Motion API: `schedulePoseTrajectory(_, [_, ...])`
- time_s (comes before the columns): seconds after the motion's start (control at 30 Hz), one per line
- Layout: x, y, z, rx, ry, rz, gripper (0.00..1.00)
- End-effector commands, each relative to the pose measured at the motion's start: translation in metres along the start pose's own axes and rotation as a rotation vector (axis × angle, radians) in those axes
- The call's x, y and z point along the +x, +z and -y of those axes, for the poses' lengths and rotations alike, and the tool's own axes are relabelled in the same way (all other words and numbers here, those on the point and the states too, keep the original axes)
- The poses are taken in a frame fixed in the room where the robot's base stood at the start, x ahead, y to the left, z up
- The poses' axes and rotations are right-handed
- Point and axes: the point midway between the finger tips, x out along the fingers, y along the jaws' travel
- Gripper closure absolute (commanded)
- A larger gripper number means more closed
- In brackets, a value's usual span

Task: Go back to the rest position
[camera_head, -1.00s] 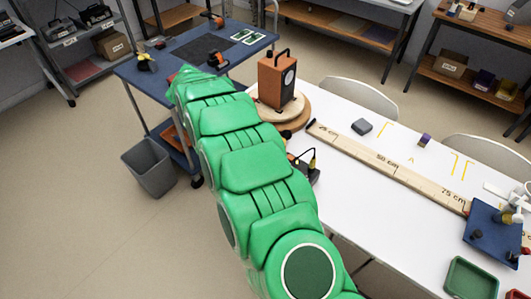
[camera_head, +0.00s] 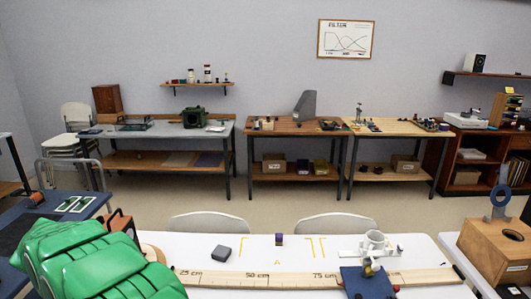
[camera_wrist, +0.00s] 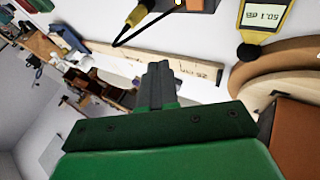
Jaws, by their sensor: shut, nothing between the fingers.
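My gripper (camera_wrist: 160,78) shows in the wrist view with its two dark fingers together and nothing between them. It is over the white table area, beside the round wooden discs (camera_wrist: 255,62) and the orange-brown speaker box (camera_wrist: 300,130). In the head view my green arm fills the lower left corner, and I cannot make out the gripper there. The arm hides most of the speaker box (camera_head: 121,222); only its top and handle show behind it.
The white table (camera_head: 215,275) carries a measuring board (camera_head: 300,279), a grey block (camera_head: 221,253), a purple block (camera_head: 279,240) and a blue stand (camera_head: 365,283). A yellow meter (camera_wrist: 254,15) reads 50.1 dB. Two chairs (camera_head: 208,222) stand behind the table.

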Motion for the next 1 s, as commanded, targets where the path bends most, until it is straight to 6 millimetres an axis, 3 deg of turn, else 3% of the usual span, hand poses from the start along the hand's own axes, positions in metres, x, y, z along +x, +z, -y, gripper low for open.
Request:
schedulePoseTrajectory(0.1, [0.004, -0.011, -0.036, -0.023, -0.016, 0.051, 1.00])
schedulePoseTrajectory(0.47, [0.016, -0.024, -0.135, -0.091, -0.078, 0.181, 1.00])
schedulePoseTrajectory(0.73, [0.025, -0.019, -0.211, -0.131, -0.133, 0.265, 1.00])
schedulePoseTrajectory(1.0, [0.033, -0.002, -0.285, -0.159, -0.189, 0.335, 1.00])
